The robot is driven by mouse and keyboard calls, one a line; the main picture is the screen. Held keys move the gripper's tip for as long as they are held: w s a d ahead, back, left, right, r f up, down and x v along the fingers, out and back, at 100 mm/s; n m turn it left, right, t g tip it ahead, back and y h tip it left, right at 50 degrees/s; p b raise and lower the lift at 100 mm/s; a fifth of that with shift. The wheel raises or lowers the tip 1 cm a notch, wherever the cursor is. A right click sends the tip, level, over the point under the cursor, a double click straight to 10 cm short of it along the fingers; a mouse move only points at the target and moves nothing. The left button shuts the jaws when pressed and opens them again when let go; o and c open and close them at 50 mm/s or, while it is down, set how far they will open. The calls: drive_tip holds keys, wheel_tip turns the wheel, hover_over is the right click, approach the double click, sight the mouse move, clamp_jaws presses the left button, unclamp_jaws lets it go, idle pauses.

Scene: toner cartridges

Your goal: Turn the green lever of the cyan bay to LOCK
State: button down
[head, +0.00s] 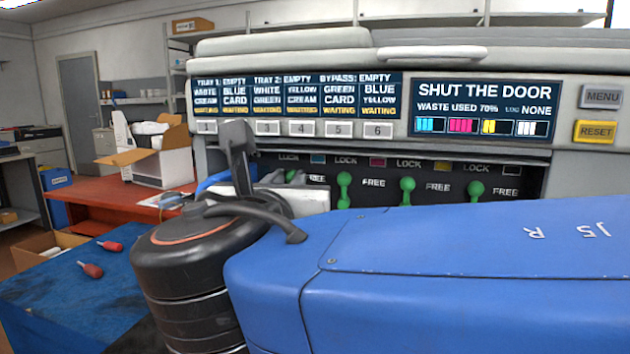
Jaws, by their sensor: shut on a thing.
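The cyan bay's label (317,159) shows at the left of the open dark bay front, with LOCK beside it and FREE below. My gripper (284,180) is at this leftmost bay, shut on its green lever (291,175). Only a small bit of that green shows between the dark fingers, so the lever's exact angle cannot be told. Green levers of the other bays stand to the right: magenta (344,190), yellow (407,190) and the rightmost one (477,190). My blue arm and black wrist cover the lower front of the machine.
The printer's screen (484,108) reads SHUT THE DOOR. MENU (601,96) and RESET (595,132) buttons are at right. A blue-covered surface (60,300) at lower left holds two red items (90,269). A red table (100,197) with an open carton stands behind.

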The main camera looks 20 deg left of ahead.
drive_tip(key=shift+a+r+n+g, duration=0.15)
drive_tip(key=shift+a+n+g, duration=0.2)
drive_tip(key=shift+n, duration=0.95)
drive_tip(key=c, duration=1.9)
unclamp_jaws()
drive_tip(key=shift+c, duration=0.2)
drive_tip(key=shift+s, duration=0.1)
